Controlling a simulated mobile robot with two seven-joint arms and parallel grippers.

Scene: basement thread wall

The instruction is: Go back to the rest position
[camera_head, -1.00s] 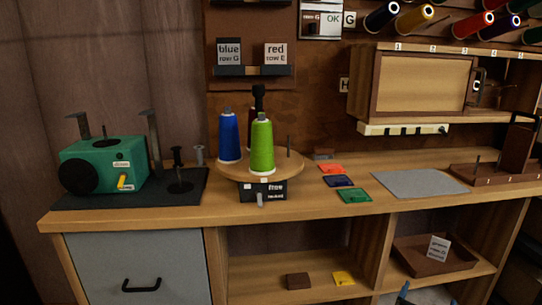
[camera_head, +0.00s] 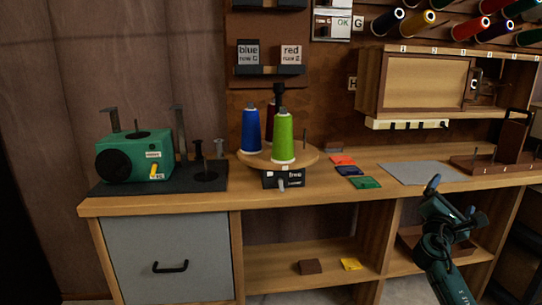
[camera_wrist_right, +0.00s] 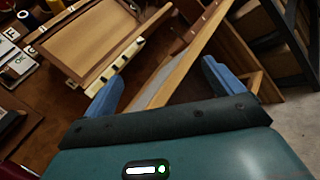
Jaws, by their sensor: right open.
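My right gripper (camera_head: 452,197) is at the right of the head view, in front of the bench's right part. Its two blue fingers stand apart with nothing between them. In the right wrist view my right gripper (camera_wrist_right: 160,88) also shows its spread blue fingers, with the bench edge and grey mat (camera_wrist_right: 154,88) beyond the gap. My left gripper is not in view.
The wooden bench (camera_head: 330,187) carries a green machine (camera_head: 135,157), a round turntable (camera_head: 305,156) with blue, green and dark red cones, and a grey mat (camera_head: 420,173). A brown tray (camera_head: 408,238) on the lower shelf is partly hidden behind my arm.

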